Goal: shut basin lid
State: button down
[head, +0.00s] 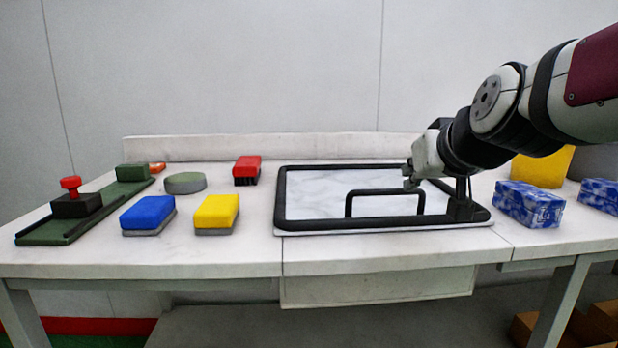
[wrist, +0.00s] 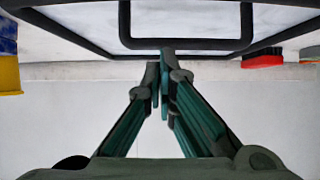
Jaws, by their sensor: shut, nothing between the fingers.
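The basin lid (head: 312,187) is a black-framed panel with a pale, marbled surface. It looks flat on the worktop, but I cannot tell if it sits fully flush. A black bar handle (head: 385,192) stands up near its front edge; the handle also shows in the wrist view (wrist: 186,44). My gripper (head: 410,181) is over the right half of the lid, beside the handle's right end. Its fingers (wrist: 164,60) are shut and empty; I cannot tell whether they touch the handle. The basin's inside is hidden.
Left of the lid are a red brush (head: 247,168), yellow block (head: 217,210), blue block (head: 148,212), round green disc (head: 185,183) and green rail (head: 62,230). A blue-white box (head: 528,204) and yellow container (head: 543,168) stand to the right. The worktop's front strip (head: 380,252) is clear.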

jog(key=s+a+f+g+y, duration=0.1)
jog(key=s+a+f+g, duration=0.15)
jog(key=s+f, duration=0.55)
jog(key=s+a+f+g, duration=0.1)
jog(key=s+f+g, duration=0.25)
jog(key=s, duration=0.85)
jog(key=s+d+f+g+h+p, duration=0.1)
jog(key=s+g, duration=0.2)
jog(key=s, duration=0.5)
jog(key=s+f+g+p, duration=0.1)
jog(key=s+f+g, duration=0.15)
jog(key=s, duration=0.45)
notch_tip(320, 180, up, 35)
jog(key=t+p, duration=0.4)
jog(key=p, duration=2.7)
jog(key=shift+d+f+p, duration=0.15)
jog(key=shift+d+p, duration=0.1)
jog(key=shift+p, duration=0.05)
